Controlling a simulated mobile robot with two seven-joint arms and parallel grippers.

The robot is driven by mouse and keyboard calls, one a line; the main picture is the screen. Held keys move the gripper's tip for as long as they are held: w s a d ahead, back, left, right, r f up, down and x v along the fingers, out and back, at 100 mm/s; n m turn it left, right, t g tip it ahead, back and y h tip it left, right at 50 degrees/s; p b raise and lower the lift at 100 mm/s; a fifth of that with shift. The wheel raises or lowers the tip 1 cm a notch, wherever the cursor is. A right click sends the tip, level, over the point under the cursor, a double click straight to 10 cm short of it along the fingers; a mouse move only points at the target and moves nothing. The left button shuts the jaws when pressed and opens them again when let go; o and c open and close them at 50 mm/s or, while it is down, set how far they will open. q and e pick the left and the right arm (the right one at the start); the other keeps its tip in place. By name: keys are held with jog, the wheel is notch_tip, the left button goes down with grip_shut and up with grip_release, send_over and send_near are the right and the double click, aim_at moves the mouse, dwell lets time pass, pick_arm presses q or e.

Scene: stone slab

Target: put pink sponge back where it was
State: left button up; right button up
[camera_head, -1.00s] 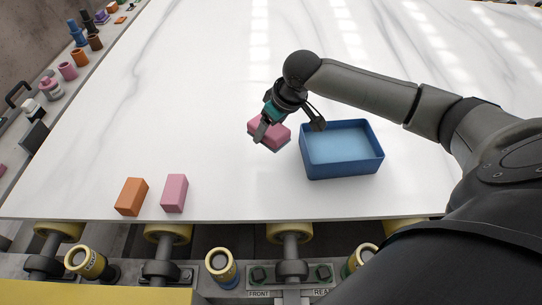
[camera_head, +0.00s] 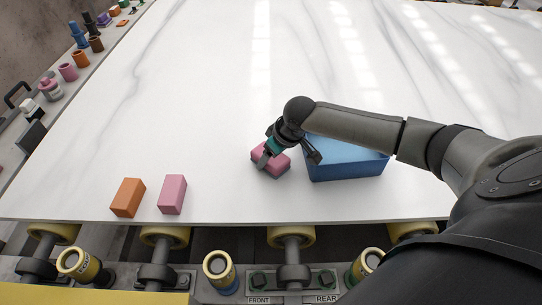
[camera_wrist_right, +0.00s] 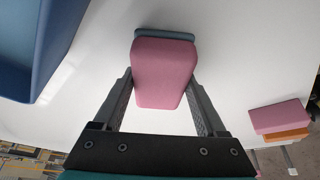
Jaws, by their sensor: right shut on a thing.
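The pink sponge (camera_head: 270,160), with a grey-teal layer on its far side, is between the fingers of my right gripper (camera_head: 272,157), just left of the blue bin. In the right wrist view the sponge (camera_wrist_right: 164,72) sits between both fingers of the gripper (camera_wrist_right: 160,100), which is shut on it. The sponge is low over the white slab; I cannot tell whether it touches it. My left gripper is not in view.
A blue bin (camera_head: 345,170) stands right of the sponge, partly behind my right arm. An orange block (camera_head: 127,198) and a pink block (camera_head: 172,195) stand near the slab's front edge. Several bottles and cups line the left ledge. The slab (camera_head: 200,100) is clear behind.

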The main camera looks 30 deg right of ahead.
jog(key=shift+f, duration=0.15)
jog(key=o, duration=1.1)
jog(key=shift+r, duration=0.25)
jog(key=p+v, duration=0.3)
jog(key=v, duration=0.7)
jog(key=shift+r, duration=0.2)
jog(key=shift+v, duration=0.75)
